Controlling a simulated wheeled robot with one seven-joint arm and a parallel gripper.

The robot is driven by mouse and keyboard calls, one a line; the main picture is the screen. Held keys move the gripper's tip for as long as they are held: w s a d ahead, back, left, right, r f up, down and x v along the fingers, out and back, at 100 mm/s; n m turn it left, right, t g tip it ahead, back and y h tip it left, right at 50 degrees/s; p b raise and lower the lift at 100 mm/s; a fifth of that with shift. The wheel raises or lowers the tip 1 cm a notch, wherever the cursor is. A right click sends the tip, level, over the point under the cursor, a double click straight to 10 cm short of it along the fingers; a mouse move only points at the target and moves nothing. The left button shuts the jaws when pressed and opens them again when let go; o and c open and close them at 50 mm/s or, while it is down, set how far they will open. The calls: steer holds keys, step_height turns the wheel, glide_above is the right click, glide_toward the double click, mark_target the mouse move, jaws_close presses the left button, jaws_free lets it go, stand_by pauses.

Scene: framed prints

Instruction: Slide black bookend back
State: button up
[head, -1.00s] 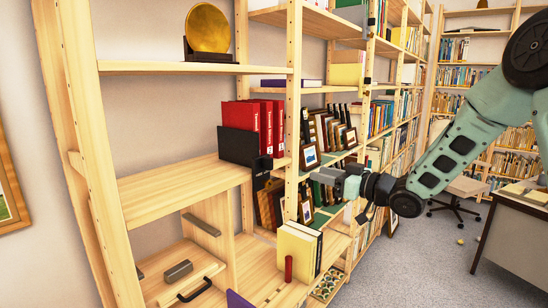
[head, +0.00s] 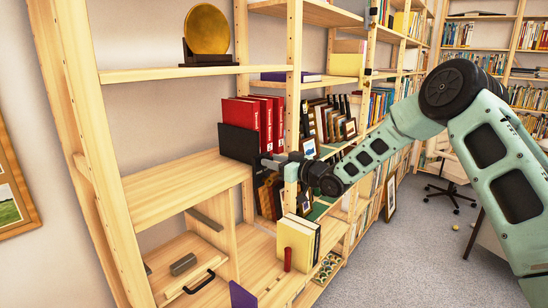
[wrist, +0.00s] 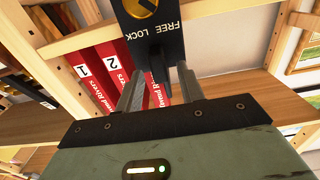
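The black bookend (head: 238,143) stands upright at the right end of the middle shelf, against red volumes (head: 266,118). In the wrist view a black plate (wrist: 152,45) at its front bears a yellow knob and the words FREE and LOCK. A narrow black tab hangs below this lettering. My gripper (wrist: 160,72) is open, with one finger on each side of the tab and gaps visible beside it. In the head view my gripper (head: 270,161) is at the bookend's front lower edge, partly hiding the plate. Whether a finger touches it cannot be told.
A wooden shelf upright (head: 292,100) stands close to my wrist. The shelf board (head: 175,185) left of the bookend is bare. Framed pictures (head: 328,120) stand to the right, and a yellow book (head: 296,240) is below. A gold disc (head: 207,28) stands above.

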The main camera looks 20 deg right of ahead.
steer(key=shift+w+a, duration=0.15)
jaws_close()
steer(key=s+a+b, duration=1.1)
steer(key=a, duration=0.4)
jaws_free()
steer(key=b+v, duration=0.4)
steer(key=v, duration=1.3)
steer(key=shift+s+d, duration=0.15)
steer(key=shift+d, duration=0.05)
